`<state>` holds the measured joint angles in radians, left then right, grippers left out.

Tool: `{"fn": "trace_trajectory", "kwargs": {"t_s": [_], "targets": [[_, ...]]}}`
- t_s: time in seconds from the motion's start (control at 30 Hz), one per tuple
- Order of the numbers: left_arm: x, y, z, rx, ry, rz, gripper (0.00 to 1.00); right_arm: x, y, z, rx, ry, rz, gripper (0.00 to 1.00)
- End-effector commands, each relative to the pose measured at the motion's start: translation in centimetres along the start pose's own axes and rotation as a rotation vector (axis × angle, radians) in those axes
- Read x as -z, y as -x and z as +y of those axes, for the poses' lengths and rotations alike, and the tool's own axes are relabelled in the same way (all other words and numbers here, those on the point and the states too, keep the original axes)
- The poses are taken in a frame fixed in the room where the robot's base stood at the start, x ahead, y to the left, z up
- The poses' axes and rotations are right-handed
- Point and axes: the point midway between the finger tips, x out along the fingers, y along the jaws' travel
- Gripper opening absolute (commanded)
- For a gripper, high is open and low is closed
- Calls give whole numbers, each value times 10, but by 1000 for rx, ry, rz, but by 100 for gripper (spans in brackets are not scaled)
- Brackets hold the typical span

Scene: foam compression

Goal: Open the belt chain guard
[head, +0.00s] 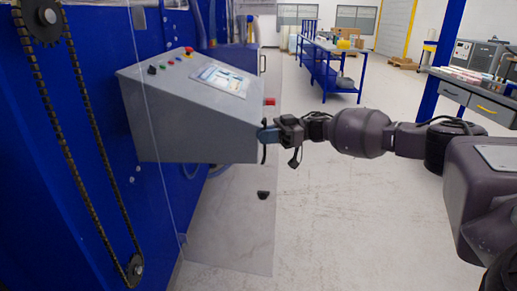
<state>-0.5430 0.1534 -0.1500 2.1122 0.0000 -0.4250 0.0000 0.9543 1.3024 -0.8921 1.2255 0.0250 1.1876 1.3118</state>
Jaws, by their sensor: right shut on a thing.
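The belt chain guard (225,235) is a clear panel. It stands out from the blue machine face toward the right, its hinge-side edge near the machine and its lower right corner over the floor. The chain (86,130) with its upper sprocket (47,16) and lower sprocket (134,268) shows at the left, not behind the panel. My right gripper (266,135) is at the panel's outer edge, shut on the guard's dark handle (263,154), which it partly hides. A small black piece (263,195) sits lower on the panel. My left gripper is out of view.
A grey control box (190,122) with buttons and a red knob shows through and beside the panel. A blue bench (330,62) stands behind, and a grey drawer table (475,95) is at the right. The floor (345,220) below my right arm is clear.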

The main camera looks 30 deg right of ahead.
Motion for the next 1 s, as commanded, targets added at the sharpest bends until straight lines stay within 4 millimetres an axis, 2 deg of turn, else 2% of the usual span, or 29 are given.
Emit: {"fn": "trace_trajectory", "kwargs": {"t_s": [0.03,0.17,0.5,0.73,0.77,0.8,1.0], "targets": [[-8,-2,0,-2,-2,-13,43,-7,1,6,-2,-9,-2,0],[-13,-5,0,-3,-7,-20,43,-5,5,14,-1,-8,-1,0],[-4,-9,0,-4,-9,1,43,-1,7,21,0,-4,-1,0],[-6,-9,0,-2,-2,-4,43,0,7,20,0,-3,-1,0],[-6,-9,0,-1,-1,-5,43,0,7,20,0,-3,-1,13],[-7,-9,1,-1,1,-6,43,0,7,20,0,-3,-1,18],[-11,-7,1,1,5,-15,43,0,7,20,0,-2,-1,18]]}}
